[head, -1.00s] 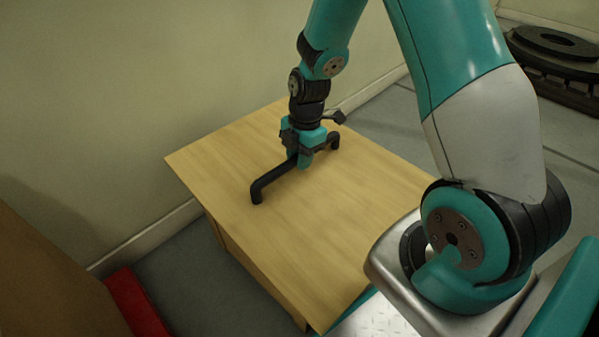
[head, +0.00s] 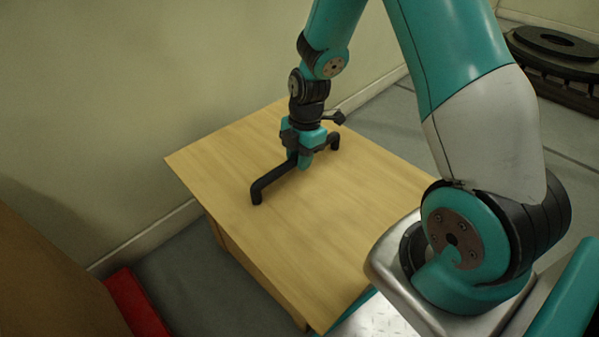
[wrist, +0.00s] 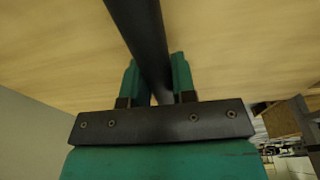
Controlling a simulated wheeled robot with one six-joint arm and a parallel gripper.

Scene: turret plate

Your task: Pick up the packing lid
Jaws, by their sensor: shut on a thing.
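The packing lid (head: 325,225) is a flat light-wood board on top of a wooden box, with a black bar handle (head: 272,179) standing on it on bent legs. My gripper (head: 304,162) points down at the middle of the handle. In the wrist view, the two teal fingers (wrist: 157,78) are on either side of the black bar (wrist: 138,28) and shut on it. The fingers and palm hide part of the bar. The lid looks level, and I cannot tell any gap between it and the box.
A pale wall (head: 120,110) stands close behind and left of the box. A red object (head: 137,303) and a brown panel (head: 40,275) are at the lower left. A dark round ringed part (head: 555,50) lies at the upper right. Grey floor is open between it and the box.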

